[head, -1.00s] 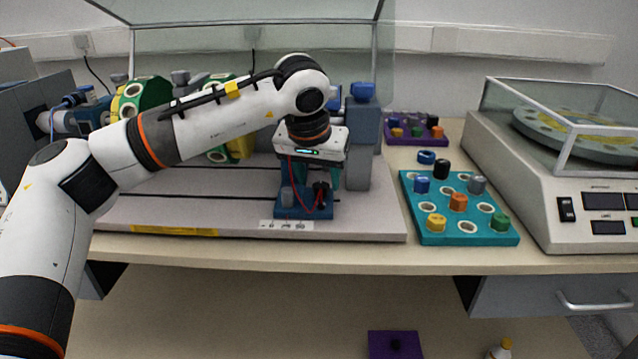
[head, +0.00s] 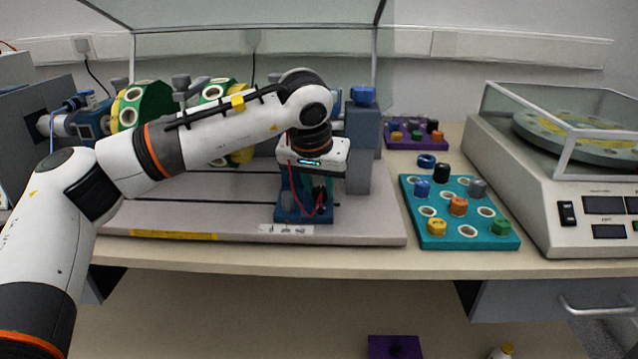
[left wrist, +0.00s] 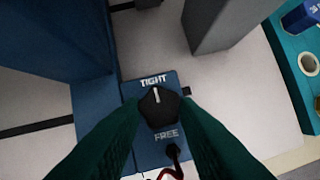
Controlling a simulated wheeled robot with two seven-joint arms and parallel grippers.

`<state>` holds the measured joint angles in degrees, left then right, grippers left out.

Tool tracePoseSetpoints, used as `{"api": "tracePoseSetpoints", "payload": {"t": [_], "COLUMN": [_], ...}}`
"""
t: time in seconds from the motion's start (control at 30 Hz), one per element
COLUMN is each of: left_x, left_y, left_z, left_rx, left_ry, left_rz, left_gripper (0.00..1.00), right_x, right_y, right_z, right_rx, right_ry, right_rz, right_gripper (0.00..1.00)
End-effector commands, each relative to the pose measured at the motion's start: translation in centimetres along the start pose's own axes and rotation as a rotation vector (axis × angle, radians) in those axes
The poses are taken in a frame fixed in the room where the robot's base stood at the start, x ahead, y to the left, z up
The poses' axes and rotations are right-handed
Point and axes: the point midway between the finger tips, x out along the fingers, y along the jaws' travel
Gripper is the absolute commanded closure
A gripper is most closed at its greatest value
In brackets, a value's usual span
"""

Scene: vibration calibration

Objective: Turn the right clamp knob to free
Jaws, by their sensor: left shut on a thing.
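The right clamp knob (left wrist: 159,112) is black and faceted, on a blue plate marked TIGHT above it and FREE below it in the left wrist view. Its white mark points up to TIGHT. My left gripper (left wrist: 161,106) is shut on the knob, with one dark green finger on each side. In the head view my left gripper (head: 310,188) reaches down over the blue clamp block (head: 290,214) at the front of the grey bed. The knob is largely hidden there by the gripper. My right gripper is not in view.
A grey-blue upright (head: 360,150) stands close right of my gripper. Green and yellow holders (head: 150,101) stand behind my arm. A teal tray (head: 410,213) with colored plugs and a covered turntable machine (head: 540,190) are to the right. A clear guard rises behind.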

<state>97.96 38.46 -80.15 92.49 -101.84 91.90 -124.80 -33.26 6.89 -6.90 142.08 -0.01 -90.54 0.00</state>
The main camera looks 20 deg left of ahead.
Motion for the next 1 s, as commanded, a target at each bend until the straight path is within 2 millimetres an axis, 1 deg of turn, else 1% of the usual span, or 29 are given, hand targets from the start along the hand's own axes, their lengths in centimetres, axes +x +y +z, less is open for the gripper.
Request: {"api": "tracePoseSetpoints", "payload": {"t": [0.17, 0.47, 0.53, 0.77, 1.0], "left_x": [-0.2, -0.2, -0.2, -0.2, -0.1], "left_y": [-0.1, -0.5, -0.5, -0.8, -0.9], "left_z": [0.1, 0.2, 0.2, 0.4, 0.5], "left_rx": [-0.068, -0.294, -0.357, -0.559, -0.754], "left_ry": [0.0, 0.0, 0.0, -0.001, 0.0], "left_rz": [0.03, 0.124, 0.15, 0.233, 0.314], "left_gripper": [0.94, 0.94, 0.94, 0.94, 0.94], "right_x": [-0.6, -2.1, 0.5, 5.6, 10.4], "right_y": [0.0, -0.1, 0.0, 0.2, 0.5], "right_z": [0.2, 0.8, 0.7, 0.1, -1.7], "right_rx": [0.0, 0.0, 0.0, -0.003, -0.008], "right_ry": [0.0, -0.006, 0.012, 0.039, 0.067], "right_rz": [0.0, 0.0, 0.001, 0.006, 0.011], "right_gripper": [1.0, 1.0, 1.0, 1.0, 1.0]}}
